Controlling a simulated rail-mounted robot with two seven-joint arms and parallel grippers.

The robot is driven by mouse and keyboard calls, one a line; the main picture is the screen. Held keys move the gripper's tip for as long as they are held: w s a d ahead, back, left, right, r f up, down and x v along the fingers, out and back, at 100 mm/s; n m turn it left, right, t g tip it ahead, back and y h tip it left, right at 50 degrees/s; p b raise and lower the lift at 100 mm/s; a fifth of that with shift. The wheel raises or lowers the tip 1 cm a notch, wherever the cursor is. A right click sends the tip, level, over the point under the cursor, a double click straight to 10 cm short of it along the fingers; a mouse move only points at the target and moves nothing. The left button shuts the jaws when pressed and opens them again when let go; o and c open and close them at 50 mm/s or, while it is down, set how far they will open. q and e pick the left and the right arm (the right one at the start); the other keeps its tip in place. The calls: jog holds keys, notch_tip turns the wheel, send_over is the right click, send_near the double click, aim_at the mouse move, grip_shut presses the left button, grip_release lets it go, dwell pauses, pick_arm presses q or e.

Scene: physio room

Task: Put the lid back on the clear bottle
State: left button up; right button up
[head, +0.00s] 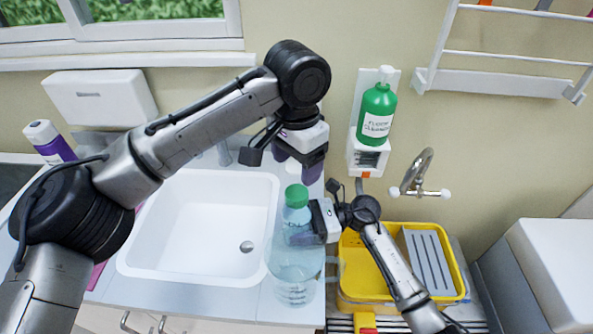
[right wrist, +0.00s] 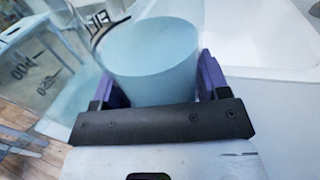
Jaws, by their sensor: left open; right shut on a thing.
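The clear bottle (head: 295,265) stands upright on the counter at the right edge of the sink. The green lid (head: 297,195) shows at its top; I cannot tell whether it is seated or just resting. My right gripper (head: 318,220) is shut on the bottle's upper body from the right. In the right wrist view the pale blue bottle (right wrist: 150,60) fills the space between the purple fingers. My left gripper (head: 298,163) is open and empty, fingers pointing down, just above the lid in the picture. The lid does not show in the right wrist view.
A white sink (head: 190,230) lies left of the bottle. A yellow tray (head: 365,280) with a grey ribbed piece stands to the right. A green soap bottle (head: 377,112) sits in a wall holder behind, and a tap (head: 415,175) sticks out nearby. A purple bottle (head: 50,142) stands far left.

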aim_at(296, 192)
dwell(0.3)
pick_arm(q)
jog(key=shift+f, duration=3.95)
jog(key=shift+c, duration=0.5)
jog(key=c, duration=0.8)
jog(key=o, duration=1)
jog(key=shift+o, duration=0.2)
jog(key=shift+r, duration=0.1)
notch_tip(296, 192, up, 12)
